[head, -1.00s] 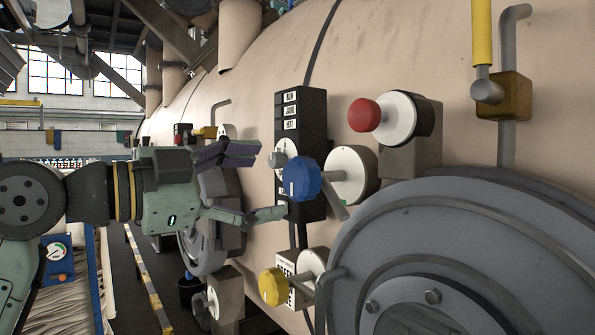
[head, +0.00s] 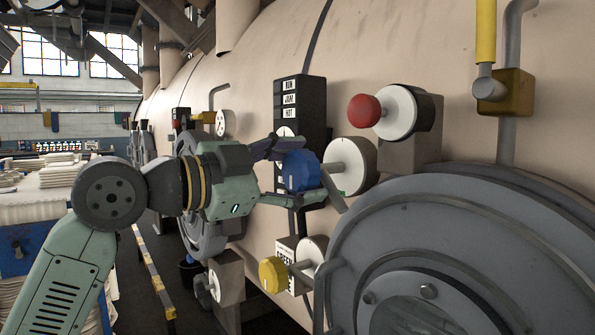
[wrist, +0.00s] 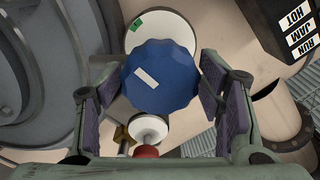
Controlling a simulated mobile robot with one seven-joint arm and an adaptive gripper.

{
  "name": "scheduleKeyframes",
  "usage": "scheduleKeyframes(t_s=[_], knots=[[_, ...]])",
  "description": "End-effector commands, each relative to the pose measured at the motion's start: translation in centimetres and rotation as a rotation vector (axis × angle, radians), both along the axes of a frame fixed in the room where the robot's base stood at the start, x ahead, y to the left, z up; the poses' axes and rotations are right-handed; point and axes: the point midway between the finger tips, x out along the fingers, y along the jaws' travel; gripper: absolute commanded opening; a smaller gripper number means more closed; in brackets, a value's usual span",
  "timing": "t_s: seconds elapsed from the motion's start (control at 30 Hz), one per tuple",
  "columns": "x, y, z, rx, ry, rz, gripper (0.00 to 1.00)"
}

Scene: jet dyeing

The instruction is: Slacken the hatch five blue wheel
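The blue wheel (head: 301,171) is a faceted knob on a grey stem in front of a round white dial (head: 349,166) on the beige vessel wall. In the wrist view the blue wheel (wrist: 160,77) shows a pale mark on its face, with the white dial and its green mark (wrist: 137,25) behind. My gripper (head: 289,171) comes from the left, its fingers above and below the wheel. In the wrist view my gripper (wrist: 161,100) is open, its purple pads either side of the wheel with a gap at each side. The large grey hatch (head: 470,250) is at the right.
A red knob (head: 364,111) is up and right of the wheel, a yellow knob (head: 272,274) below it. A black panel labelled RUN, JAM, HOT (head: 300,110) stands just behind. A yellow-handled lever (head: 486,40) is at the upper right.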

Motion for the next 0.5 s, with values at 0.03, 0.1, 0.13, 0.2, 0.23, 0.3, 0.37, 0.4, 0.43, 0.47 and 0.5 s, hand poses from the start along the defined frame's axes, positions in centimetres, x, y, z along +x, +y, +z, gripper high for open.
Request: scheduleKeyframes(t_s=[0.03, 0.1, 0.13, 0.2, 0.23, 0.3, 0.37, 0.4, 0.43, 0.47, 0.5], knots=[[0.0, 0.01, 0.01, 0.0, 0.0, 0.0, 0.56], [-0.01, 0.01, 0.01, 0.0, 0.0, 0.0, 0.51], [-0.01, 0.01, 0.01, 0.0, 0.0, 0.0, 0.49], [-0.01, 0.01, 0.01, 0.0, 0.0, 0.0, 0.45], [-0.01, 0.01, 0.01, 0.0, 0.0, 0.0, 0.42], [-0.01, 0.01, 0.01, 0.0, 0.0, 0.0, 0.38], [-0.01, 0.02, 0.01, 0.0, 0.0, 0.0, 0.34], [-0.01, 0.02, 0.01, 0.0, 0.0, 0.0, 0.31], [-0.01, 0.02, 0.01, 0.0, 0.0, 0.0, 0.29], [-0.01, 0.02, 0.01, 0.0, 0.0, 0.0, 0.27], [-0.01, 0.02, 0.01, 0.0, 0.0, 0.0, 0.25]])
